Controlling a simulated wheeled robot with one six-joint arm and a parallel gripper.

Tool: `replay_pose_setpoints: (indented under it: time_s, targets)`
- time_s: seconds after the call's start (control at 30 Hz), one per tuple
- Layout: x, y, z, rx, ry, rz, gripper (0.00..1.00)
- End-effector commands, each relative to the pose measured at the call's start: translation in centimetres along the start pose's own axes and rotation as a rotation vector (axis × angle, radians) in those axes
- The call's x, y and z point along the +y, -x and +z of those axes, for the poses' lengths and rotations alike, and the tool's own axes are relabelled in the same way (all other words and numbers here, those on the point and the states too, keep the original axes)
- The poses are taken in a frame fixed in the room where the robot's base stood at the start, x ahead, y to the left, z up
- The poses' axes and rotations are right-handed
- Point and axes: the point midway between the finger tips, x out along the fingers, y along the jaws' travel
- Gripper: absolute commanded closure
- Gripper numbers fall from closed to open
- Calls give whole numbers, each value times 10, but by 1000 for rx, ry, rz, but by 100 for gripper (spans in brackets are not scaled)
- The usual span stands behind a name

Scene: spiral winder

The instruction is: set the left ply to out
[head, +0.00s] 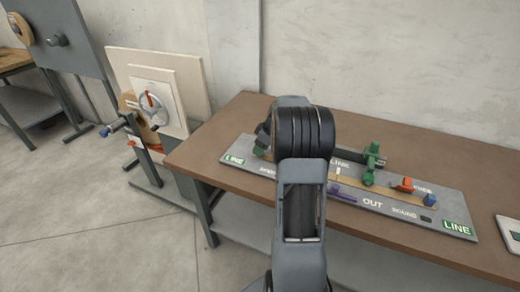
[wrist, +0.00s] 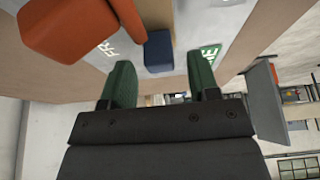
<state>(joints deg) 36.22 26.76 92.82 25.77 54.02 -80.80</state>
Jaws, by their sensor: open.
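A grey panel (head: 222,168) with lettering lies on the brown table. Its middle and left parts are partly hidden by my arm. A purple piece (head: 345,191) lies near the word OUT. An orange piece (head: 405,186) and a blue piece (head: 430,200) are at the right part. I cannot tell which piece is the left ply. My gripper (head: 371,165) appears as green fingers left of the orange piece. In the wrist view, its fingers (wrist: 162,82) are apart and empty, with the blue block (wrist: 158,50) beyond the gap and the orange piece (wrist: 68,28) at upper left.
A dark green part (head: 262,150) shows beside my arm. A white card (head: 512,235) lies at the table's right. A handwheel stand (head: 150,108) is at left. The wall is close behind the table.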

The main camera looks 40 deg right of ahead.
Motion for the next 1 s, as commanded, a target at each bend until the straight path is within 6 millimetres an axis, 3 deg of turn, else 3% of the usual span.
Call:
replay_pose_setpoints:
  time_s: [0.2,0.53,1.0]
  targets:
    - [0,-14,0,0,1,0,45]
    - [0,-16,0,0,1,0,45]
    - [0,-16,0,0,1,0,89]
